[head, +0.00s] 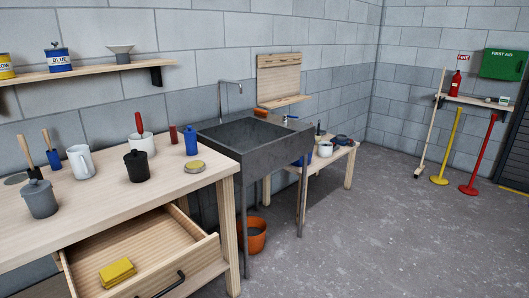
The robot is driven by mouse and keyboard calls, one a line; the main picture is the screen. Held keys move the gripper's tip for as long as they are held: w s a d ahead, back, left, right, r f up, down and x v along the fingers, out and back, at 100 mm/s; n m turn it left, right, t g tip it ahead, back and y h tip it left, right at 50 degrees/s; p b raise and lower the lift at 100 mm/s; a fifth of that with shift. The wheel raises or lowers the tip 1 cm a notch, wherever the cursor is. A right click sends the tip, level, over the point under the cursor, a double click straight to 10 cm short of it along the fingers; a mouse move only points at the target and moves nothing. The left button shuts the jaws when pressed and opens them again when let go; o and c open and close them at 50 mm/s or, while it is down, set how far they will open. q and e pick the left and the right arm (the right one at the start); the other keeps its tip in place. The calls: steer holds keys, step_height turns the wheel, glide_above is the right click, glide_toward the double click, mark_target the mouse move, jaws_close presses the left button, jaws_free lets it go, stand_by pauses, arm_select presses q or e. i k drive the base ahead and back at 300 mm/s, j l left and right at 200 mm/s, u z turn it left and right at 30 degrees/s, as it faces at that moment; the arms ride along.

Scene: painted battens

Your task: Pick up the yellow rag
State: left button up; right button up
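The yellow rag (117,271) looks like a small folded block and lies in the open drawer (205,246) of the wooden workbench, near the drawer's front. Nothing covers it. Neither my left gripper nor my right gripper shows in the head view.
The workbench (85,214) above the drawer carries a white jug (79,162), a grey can (39,198), a black pot (137,166) and a blue bottle (191,141). A grey sink (275,150) stands to the right, with an orange bucket (252,236) below.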

mark_target(122, 269)
steer(key=u, duration=1.3)
